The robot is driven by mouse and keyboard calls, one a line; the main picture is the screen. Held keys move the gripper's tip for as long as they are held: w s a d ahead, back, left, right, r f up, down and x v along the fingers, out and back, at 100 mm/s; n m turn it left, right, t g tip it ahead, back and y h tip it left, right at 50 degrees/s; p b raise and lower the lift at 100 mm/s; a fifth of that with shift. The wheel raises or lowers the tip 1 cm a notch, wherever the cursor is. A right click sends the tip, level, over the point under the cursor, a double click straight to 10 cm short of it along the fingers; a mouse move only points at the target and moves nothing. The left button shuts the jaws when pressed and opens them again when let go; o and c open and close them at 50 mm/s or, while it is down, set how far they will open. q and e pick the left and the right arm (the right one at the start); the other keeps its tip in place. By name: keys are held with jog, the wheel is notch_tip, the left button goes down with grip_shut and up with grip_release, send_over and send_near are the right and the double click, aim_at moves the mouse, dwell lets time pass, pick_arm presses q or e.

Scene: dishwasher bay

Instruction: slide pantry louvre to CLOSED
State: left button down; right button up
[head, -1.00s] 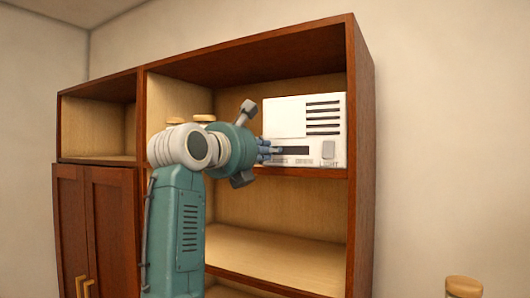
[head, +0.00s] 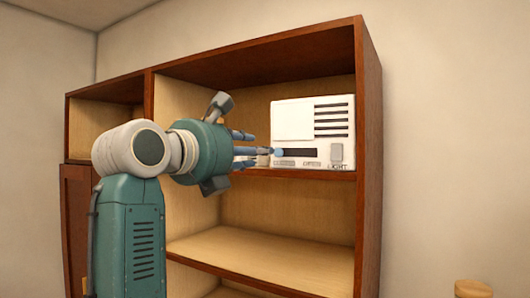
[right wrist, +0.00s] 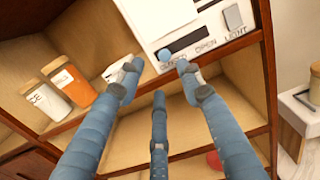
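My right gripper (head: 258,150) is left of the box. Its three blue fingers are spread and empty in the right wrist view (right wrist: 158,74), with the knob seen between two fingertips, apparently clear of them. My left gripper is out of view.
A light switch (head: 336,152) is on the box's right side. The wooden cabinet's right side wall (head: 368,160) is close to the box. The lower shelf (head: 270,255) is bare.

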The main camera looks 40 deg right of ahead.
jog(key=shift+v, duration=1.35)
jog(key=shift+a+f, duration=0.1)
jog(key=shift+f, duration=0.05)
